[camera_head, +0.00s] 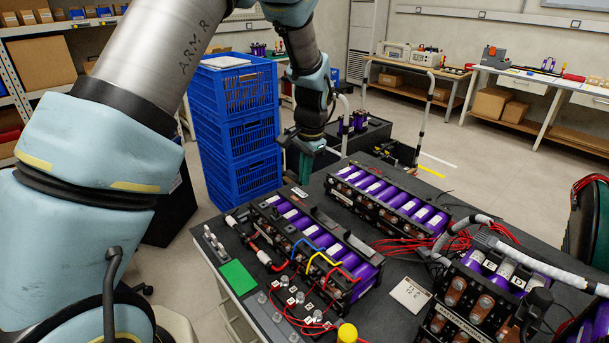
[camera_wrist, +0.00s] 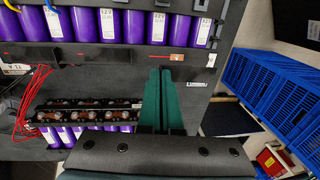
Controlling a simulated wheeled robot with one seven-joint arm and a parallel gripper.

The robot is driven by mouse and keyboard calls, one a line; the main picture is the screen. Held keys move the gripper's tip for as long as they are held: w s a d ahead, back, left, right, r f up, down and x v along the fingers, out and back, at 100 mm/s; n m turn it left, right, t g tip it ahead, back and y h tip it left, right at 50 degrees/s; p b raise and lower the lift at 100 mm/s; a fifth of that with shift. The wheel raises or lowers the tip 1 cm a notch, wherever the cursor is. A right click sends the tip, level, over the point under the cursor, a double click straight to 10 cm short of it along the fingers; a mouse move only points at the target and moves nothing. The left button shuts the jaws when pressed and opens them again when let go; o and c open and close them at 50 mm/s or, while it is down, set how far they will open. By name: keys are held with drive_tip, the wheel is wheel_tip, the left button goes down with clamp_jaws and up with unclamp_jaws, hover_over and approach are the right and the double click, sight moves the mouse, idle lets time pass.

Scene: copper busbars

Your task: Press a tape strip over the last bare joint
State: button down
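My gripper (camera_head: 305,172) hangs above the far left edge of the dark table, behind the front battery module. Its two green fingers (camera_wrist: 161,70) lie close together in the wrist view, and I see no strip between them. The front battery module (camera_head: 318,243) has purple cells and a dark bar along its far side. In the wrist view that dark bar (camera_wrist: 110,58) runs across, with a small copper-red patch (camera_wrist: 177,57) just beyond my fingertips. I cannot tell whether this patch is a bare joint. No loose tape strip is clearly recognisable.
A second module (camera_head: 392,197) stands behind, and a third (camera_head: 480,290) at right with a thick grey cable. Red wires lie between them. A green pad (camera_head: 238,277) and a white card (camera_head: 410,294) lie on the table (camera_head: 365,290). Blue crates (camera_head: 238,120) are stacked behind.

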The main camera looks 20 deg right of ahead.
sight(304, 205)
drive_tip(key=shift+w+f, duration=0.1)
drive_tip(key=shift+w, duration=0.1)
drive_tip(key=shift+f, duration=0.2)
drive_tip(key=shift+f+b, duration=2.2)
drive_tip(key=shift+f, duration=0.85)
drive_tip(key=shift+f, duration=0.35)
drive_tip(key=c, duration=1)
unclamp_jaws()
drive_tip(key=shift+s, duration=0.1)
drive_tip(key=r, duration=0.3)
drive_tip(key=r+b, duration=0.1)
drive_tip(key=r, duration=0.3)
drive_tip(key=s+r+b, duration=0.1)
drive_tip(key=r, duration=0.3)
drive_tip(key=shift+d, duration=0.15)
drive_tip(key=shift+s, duration=0.1)
